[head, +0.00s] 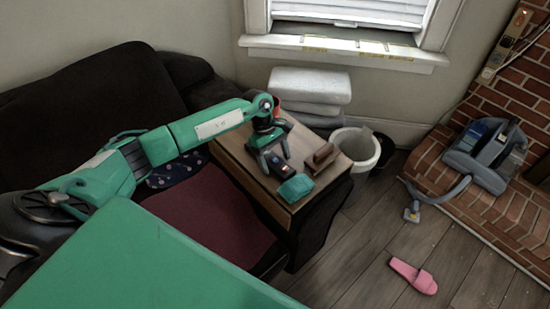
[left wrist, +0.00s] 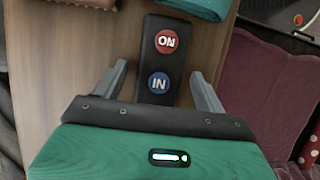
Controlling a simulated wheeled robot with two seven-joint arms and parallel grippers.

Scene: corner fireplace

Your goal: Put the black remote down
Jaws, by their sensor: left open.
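The black remote (head: 278,166) lies on the wooden side table (head: 236,151). In the left wrist view the remote (left wrist: 166,38) shows a red round button and a blue one. My left gripper (head: 271,161) is above the table, open, with a finger on each side of the remote's near end. In the left wrist view there is a gap between each finger of the left gripper (left wrist: 160,84) and the remote. The near end of the remote is hidden by the gripper body. My right gripper is not in view.
A teal cloth-like item (head: 296,188) lies close to the remote, and a brown block-like object (head: 321,157) stands to its right. A white bin (head: 357,150) stands beside the table. A dark sofa (head: 90,90) is at the left. A pink slipper (head: 414,275) lies on open floor.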

